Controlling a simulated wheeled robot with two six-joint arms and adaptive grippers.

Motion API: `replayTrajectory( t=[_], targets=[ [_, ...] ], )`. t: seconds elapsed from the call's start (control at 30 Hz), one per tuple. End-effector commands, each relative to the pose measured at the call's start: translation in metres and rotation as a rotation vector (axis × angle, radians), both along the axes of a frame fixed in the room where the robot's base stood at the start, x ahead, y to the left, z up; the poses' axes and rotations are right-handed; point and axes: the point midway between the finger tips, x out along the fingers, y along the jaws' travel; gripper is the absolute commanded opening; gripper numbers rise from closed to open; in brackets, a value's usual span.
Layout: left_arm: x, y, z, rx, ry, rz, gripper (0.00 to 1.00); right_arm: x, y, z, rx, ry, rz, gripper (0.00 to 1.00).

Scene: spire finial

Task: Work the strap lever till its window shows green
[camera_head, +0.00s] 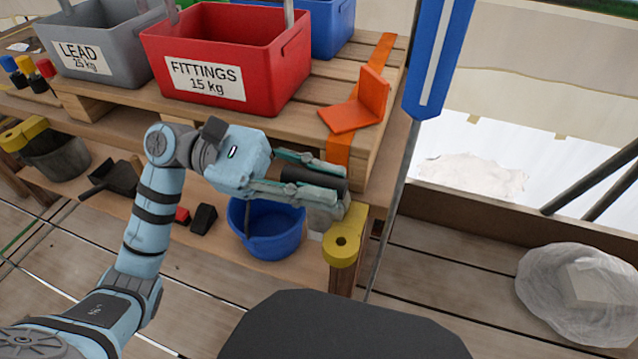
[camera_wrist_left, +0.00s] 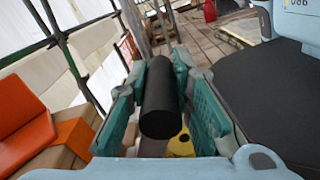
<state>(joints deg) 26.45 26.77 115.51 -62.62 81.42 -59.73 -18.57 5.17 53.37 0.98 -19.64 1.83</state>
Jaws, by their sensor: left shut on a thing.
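My left gripper (camera_head: 318,180) is shut on the black strap lever handle (camera_head: 298,175) at the pallet's front right corner. In the left wrist view the handle (camera_wrist_left: 161,105) lies lengthwise between the two green finger pads (camera_wrist_left: 166,82). A grey ratchet body (camera_head: 325,214) shows in part just below the fingers. The orange strap (camera_head: 338,150) runs down the pallet's edge towards it. I cannot make out the window or its colour. My right gripper is not in view.
An orange corner piece (camera_head: 357,104) sits on the pallet above the lever. A red FITTINGS crate (camera_head: 222,50) stands behind my left arm. A blue bucket (camera_head: 268,243) is below the gripper, and a yellow ring-ended part (camera_head: 343,240) is beside it.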

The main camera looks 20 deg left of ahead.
Motion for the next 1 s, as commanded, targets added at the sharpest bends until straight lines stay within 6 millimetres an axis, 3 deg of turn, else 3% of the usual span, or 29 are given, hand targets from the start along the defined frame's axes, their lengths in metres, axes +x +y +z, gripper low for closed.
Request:
replayTrajectory(
  t=[0.07,0.1,0.23,0.67,1.0],
  targets=[
    [0.0,0.0,0.002,-0.004,-0.002,-0.001,0.0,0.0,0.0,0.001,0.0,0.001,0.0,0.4],
    [0.0,0.0,0.002,-0.004,-0.002,0.0,0.22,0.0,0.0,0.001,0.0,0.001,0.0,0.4],
    [0.0,0.0,0.002,-0.005,-0.002,-0.001,0.41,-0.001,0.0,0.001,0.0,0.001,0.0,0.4],
    [0.001,0.009,0.001,0.001,0.002,0.004,0.41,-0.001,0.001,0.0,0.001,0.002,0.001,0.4],
    [0.006,0.095,0.001,0.001,0.003,0.008,0.41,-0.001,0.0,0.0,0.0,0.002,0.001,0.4]
  ],
)
